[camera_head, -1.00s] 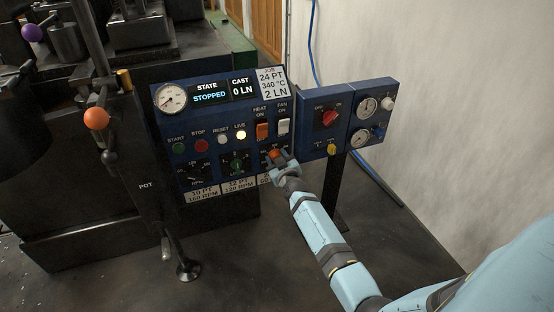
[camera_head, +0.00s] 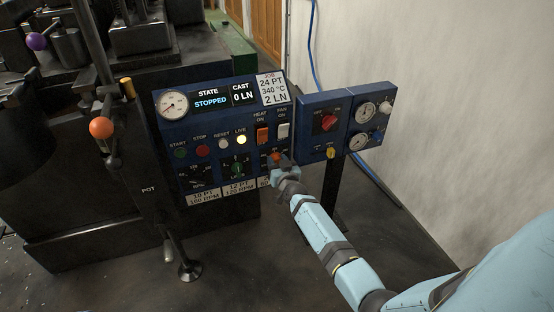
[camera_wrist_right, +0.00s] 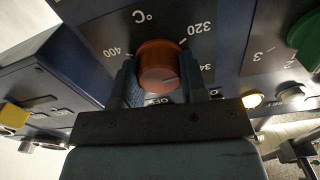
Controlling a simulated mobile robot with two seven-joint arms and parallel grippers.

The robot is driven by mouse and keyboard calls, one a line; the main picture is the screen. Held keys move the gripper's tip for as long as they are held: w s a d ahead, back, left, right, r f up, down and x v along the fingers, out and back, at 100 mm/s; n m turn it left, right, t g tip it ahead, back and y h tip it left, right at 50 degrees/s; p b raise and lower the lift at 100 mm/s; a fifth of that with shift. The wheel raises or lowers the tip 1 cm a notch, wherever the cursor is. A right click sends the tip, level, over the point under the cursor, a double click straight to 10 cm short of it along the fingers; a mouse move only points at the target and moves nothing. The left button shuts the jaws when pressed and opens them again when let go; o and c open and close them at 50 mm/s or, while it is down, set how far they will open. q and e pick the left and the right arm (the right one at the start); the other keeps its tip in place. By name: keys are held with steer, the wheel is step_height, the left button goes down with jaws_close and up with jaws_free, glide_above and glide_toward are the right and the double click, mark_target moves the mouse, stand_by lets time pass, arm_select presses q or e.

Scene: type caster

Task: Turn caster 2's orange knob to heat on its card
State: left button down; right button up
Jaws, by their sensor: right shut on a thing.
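The orange knob (camera_head: 276,155) is at the lower right of the blue control panel (camera_head: 222,158). In the right wrist view the knob (camera_wrist_right: 158,65) sits between my fingers, on a dial marked °C with 400, 320, a partly hidden 34-something and OFF. My right gripper (camera_head: 279,159) is shut on the knob, one finger on each side. The knob's exact setting is hard to read. The job card (camera_head: 271,89) at the panel's top right reads 24 PT, 340 °C, 2 LN. My left gripper is out of view.
The display (camera_head: 211,101) reads STOPPED. A side box with a red knob (camera_head: 329,123) and yellow knob (camera_head: 331,152) is to the right.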

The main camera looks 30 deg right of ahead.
steer(key=m, duration=0.3)
steer(key=shift+m+p, duration=0.3)
steer(key=shift+p, duration=0.05)
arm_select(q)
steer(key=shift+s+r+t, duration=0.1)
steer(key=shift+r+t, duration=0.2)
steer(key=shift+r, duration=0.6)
arm_select(e)
steer(key=shift+d+m, duration=0.1)
steer(key=shift+m, duration=1.4)
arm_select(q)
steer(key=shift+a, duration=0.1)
arm_select(e)
steer(key=o, duration=0.9)
